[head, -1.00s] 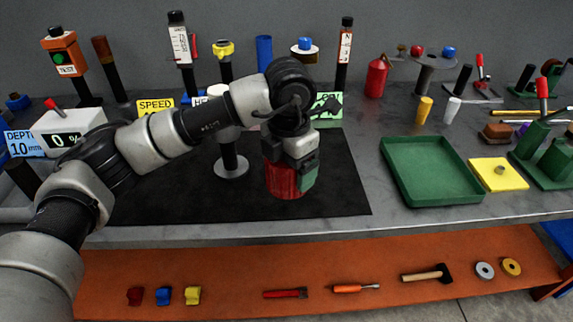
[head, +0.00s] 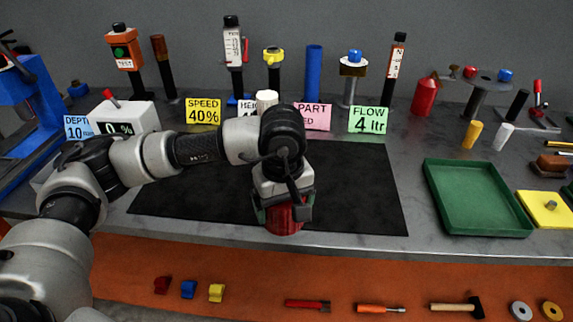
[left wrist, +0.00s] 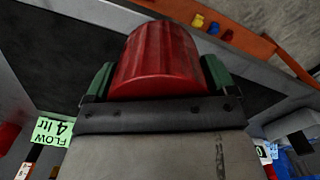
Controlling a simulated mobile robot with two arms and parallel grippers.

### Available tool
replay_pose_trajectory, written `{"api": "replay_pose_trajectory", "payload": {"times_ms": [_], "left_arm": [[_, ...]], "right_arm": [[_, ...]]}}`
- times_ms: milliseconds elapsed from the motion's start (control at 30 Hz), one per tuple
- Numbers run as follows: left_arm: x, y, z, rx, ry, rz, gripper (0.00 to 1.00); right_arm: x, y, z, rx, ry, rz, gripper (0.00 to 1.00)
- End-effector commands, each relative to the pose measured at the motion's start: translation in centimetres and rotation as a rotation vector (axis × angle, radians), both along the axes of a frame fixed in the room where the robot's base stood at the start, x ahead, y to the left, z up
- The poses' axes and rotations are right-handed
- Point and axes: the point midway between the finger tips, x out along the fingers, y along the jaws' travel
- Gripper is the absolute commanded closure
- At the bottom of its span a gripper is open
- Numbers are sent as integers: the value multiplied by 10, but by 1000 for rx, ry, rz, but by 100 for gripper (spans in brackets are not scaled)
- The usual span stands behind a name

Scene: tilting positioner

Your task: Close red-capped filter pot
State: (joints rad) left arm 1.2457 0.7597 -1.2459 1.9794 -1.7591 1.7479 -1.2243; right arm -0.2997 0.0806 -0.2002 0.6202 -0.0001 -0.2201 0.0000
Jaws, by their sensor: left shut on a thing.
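My left gripper (head: 284,208) hangs low over the front part of the black mat (head: 365,190), near the bench's front edge. It is shut on a red ribbed cap (head: 285,220), which shows below the fingers. In the left wrist view the red cap (left wrist: 160,62) sits between the two green finger pads (left wrist: 160,85), apparently with nothing beneath it. A white cylinder (head: 266,98) stands behind my left arm; its lower part and whatever bears it are hidden, so I cannot tell whether it is the filter pot. My right gripper is not in view.
Signs for speed (head: 203,112), part (head: 312,117) and flow (head: 369,120) line the mat's back edge. A green tray (head: 478,233) and yellow plate (head: 546,209) are at the right. The blue machine (head: 22,100) stands far left. The mat's right part is clear.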

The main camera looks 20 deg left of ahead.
Motion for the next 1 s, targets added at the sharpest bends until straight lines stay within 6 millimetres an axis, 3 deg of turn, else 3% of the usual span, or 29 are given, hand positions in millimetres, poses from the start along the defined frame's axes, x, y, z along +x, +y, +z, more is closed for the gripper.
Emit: {"api": "replay_pose_trajectory", "payload": {"times_ms": [200, 400, 733, 900, 1000], "left_arm": [[-20, 17, -10, 2, 6, -484, 40], [-30, 23, -15, 2, 9, -714, 40], [-31, 24, -15, 2, 9, -756, 40], [-31, 24, -15, 2, 9, -755, 40], [-31, 24, -15, 2, 9, -754, 40]], "right_arm": [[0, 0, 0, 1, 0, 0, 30], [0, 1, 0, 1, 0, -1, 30], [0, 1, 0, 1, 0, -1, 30], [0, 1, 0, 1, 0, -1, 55], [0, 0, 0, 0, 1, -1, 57]]}}
